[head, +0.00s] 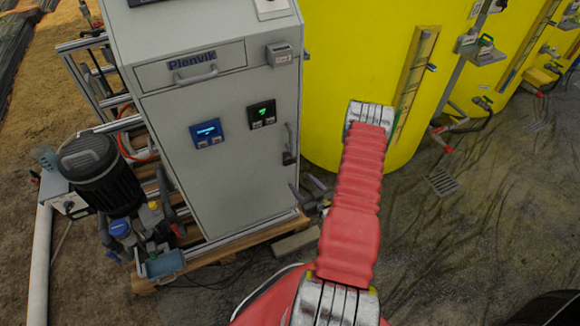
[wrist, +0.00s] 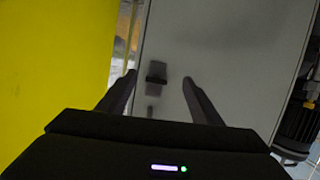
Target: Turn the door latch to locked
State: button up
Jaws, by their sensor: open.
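The grey cabinet door (head: 215,165) fills the middle of the skid's cabinet in the head view. Its small dark door latch (head: 289,157) sits near the door's right edge. In the wrist view the latch (wrist: 157,77) shows on the grey door face (wrist: 225,50), with a dark bar running crosswise. My gripper (wrist: 160,76) is open, its two dark fingers pointing at the door on either side of the latch in the picture. I see no contact, and the remaining distance is hard to judge.
A drawer with a handle (head: 196,76) and two small displays (head: 207,132) are on the cabinet front. A large yellow tank (head: 345,60) stands close on the right. A black pump motor (head: 100,170) stands at the left. Open floor lies at the lower right.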

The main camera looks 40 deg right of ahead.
aim_at(290, 164)
jog(key=s+t, duration=0.1)
jog(key=s+a+t+h, duration=0.1)
jog(key=s+r+m+t, duration=0.1)
jog(key=shift+s+a, duration=0.25)
jog(key=shift+s, duration=0.05)
jog(key=shift+w, duration=0.15)
jog(key=x, duration=1.3)
jog(key=shift+w+d, duration=0.2)
jog(key=shift+d, duration=0.1)
jog(key=c, duration=1.1)
jog(key=shift+o, duration=0.2)
jog(key=shift+a, duration=0.2)
jog(key=shift+d, duration=0.1)
